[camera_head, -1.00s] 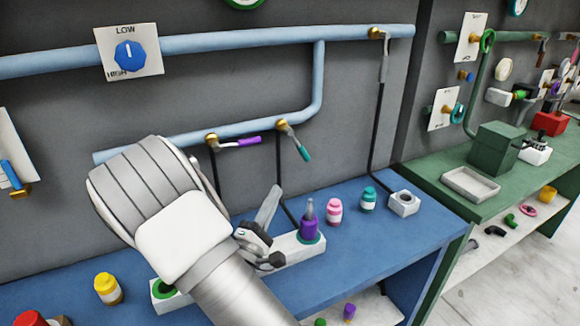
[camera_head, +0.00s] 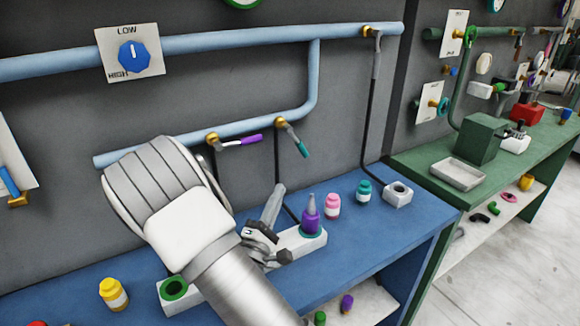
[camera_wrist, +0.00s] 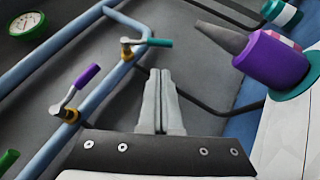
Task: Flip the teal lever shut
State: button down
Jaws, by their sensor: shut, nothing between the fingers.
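The teal lever (camera_head: 301,149) sits on a brass valve (camera_head: 280,122) on the lower light-blue pipe. It points down and right, at an angle to the pipe. In the wrist view the teal lever (camera_wrist: 159,43) points right from its valve, just beyond my fingertips. My gripper (camera_head: 278,188) is below the lever in the head view, its fingers pointing up. In the wrist view my gripper (camera_wrist: 160,73) is shut and empty, fingers together. A gap shows between the fingertips and the lever in the picture; the true distance is unclear.
A purple-handled lever (camera_head: 240,141) is left of the teal one on the same pipe. A purple bottle (camera_head: 311,220) stands in a white holder close right of my gripper. Pink (camera_head: 332,206) and teal (camera_head: 364,193) jars stand on the blue bench (camera_head: 370,232).

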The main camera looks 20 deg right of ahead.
aim_at(307, 154)
jog(key=x, duration=1)
jog(key=shift+p, duration=0.3)
jog(key=shift+d, duration=0.45)
jog(key=shift+w+d+r, duration=0.1)
jog(key=shift+d+r, duration=0.1)
jog(key=shift+d, duration=0.4)
jog(key=shift+w+d+r, duration=0.1)
jog(key=shift+d+r, duration=0.15)
jog(key=shift+d, duration=0.3)
jog(key=shift+w+d+r, duration=0.1)
jog(key=shift+d+r, duration=0.1)
jog(key=shift+d, duration=0.4)
jog(key=shift+a+b, duration=0.1)
jog(key=shift+b, duration=0.2)
jog(key=b+v, duration=0.1)
jog(key=v, duration=1.6)
jog(key=shift+s+a+f, duration=0.1)
